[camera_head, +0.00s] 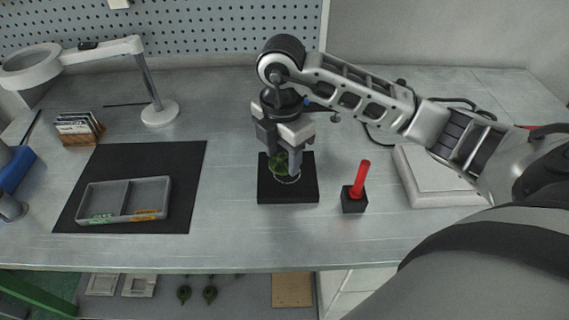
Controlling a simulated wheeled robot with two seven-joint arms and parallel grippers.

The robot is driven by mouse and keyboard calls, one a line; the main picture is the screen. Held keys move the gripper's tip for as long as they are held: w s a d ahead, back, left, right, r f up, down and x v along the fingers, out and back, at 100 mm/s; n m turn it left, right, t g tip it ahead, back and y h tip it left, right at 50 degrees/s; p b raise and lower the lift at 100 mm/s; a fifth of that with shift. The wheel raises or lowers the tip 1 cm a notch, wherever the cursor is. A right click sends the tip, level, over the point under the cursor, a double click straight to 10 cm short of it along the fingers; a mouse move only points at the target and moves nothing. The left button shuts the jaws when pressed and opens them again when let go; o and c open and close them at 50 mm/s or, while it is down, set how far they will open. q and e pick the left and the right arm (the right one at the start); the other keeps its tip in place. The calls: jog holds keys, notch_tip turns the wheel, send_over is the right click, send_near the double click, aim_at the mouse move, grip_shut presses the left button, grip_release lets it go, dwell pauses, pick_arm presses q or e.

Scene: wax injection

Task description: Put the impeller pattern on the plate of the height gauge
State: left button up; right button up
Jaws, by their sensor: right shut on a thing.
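The green impeller pattern (278,164) is between the fingers of my right gripper (288,166), which points down and is shut on it. The gripper and pattern are over a black square base (288,193) in the middle of the table. A pale round edge shows just under the pattern. The fingers hide part of the pattern, and I cannot tell whether it touches what lies beneath. No height gauge can be made out clearly; the arm covers the area behind the base.
A red-handled tool (360,180) stands in a black block (353,200) right of the base. A grey two-part tray (168,196) lies on a black mat (190,165). A lamp (160,114) stands behind. A white slab (440,190) is under my right arm. Table between mat and base is clear.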

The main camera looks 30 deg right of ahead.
aim_at(284, 165)
jog(key=shift+w+d+f, duration=0.3)
jog(key=shift+f, duration=0.25)
jog(key=shift+w+d+f, duration=0.3)
jog(key=shift+f, duration=0.2)
notch_tip(284, 165, down, 3)
jog(key=shift+w+d+f+p, duration=0.1)
jog(key=shift+w+d+p, duration=0.05)
jog(key=shift+p, duration=0.25)
jog(key=shift+f, duration=0.2)
pick_arm(q)
jog(key=shift+s+f, duration=0.2)
jog(key=shift+s, duration=0.05)
jog(key=shift+w, duration=0.1)
pick_arm(e)
jog(key=shift+f, duration=0.15)
jog(key=o, duration=0.9)
pick_arm(q)
jog(key=shift+w+r, duration=0.2)
pick_arm(e)
jog(key=shift+o, duration=0.2)
pick_arm(q)
jog(key=shift+r, duration=0.1)
